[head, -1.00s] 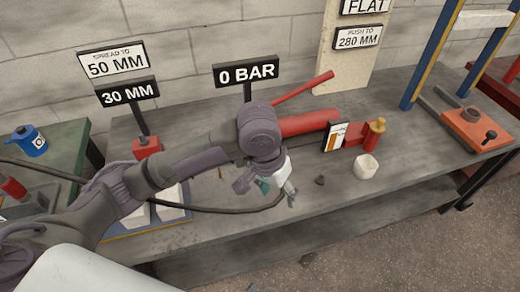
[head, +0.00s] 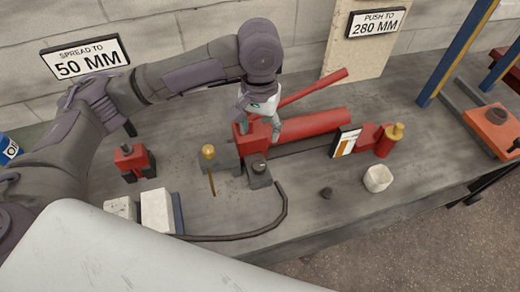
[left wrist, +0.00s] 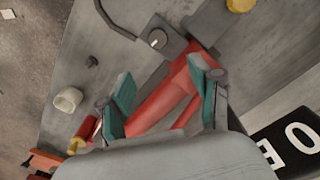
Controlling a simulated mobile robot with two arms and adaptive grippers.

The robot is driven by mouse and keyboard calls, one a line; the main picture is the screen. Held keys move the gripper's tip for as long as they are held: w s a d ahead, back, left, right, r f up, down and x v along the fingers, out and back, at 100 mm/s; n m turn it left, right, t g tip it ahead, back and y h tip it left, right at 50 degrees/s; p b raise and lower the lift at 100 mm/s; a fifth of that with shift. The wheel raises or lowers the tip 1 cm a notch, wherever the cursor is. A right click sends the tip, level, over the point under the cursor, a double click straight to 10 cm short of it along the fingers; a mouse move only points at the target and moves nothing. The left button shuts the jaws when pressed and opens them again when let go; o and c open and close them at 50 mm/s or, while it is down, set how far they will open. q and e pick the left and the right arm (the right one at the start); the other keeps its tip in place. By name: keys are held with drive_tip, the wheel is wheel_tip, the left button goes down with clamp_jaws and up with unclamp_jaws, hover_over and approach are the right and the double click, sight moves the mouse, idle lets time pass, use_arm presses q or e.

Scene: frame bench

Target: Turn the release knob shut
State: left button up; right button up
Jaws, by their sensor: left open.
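A red hand pump (head: 310,122) lies on the grey bench, with a red lever behind it. At its left end are a yellow-topped knob (head: 208,152) on a grey block and a small silver-topped knob (head: 259,167) on a dark block. I cannot tell which is the release knob. In the left wrist view the silver knob (left wrist: 158,38) and yellow knob (left wrist: 240,4) lie beyond the fingertips. My left gripper (head: 259,124) is open and empty above the pump's left end, apart from both knobs. Its fingers (left wrist: 163,76) show either side of the red cylinder. My right gripper is out of view.
A black hose (head: 270,224) curves along the front of the bench. A white cup (head: 377,178) and a small dark piece (head: 326,192) stand at front right. A red tool (head: 131,160) and white blocks (head: 157,211) are at left.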

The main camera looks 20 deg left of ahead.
use_arm(q)
hover_over(259, 164)
drive_tip(key=f, duration=0.6)
drive_tip(key=shift+s+f, duration=0.2)
drive_tip(key=shift+f, duration=0.05)
wheel_tip(259, 164, down, 6)
drive_tip(key=shift+w+d+f+b, duration=0.1)
drive_tip(key=shift+w+b, duration=0.05)
drive_tip(key=shift+b, duration=0.15)
drive_tip(key=shift+f, duration=0.15)
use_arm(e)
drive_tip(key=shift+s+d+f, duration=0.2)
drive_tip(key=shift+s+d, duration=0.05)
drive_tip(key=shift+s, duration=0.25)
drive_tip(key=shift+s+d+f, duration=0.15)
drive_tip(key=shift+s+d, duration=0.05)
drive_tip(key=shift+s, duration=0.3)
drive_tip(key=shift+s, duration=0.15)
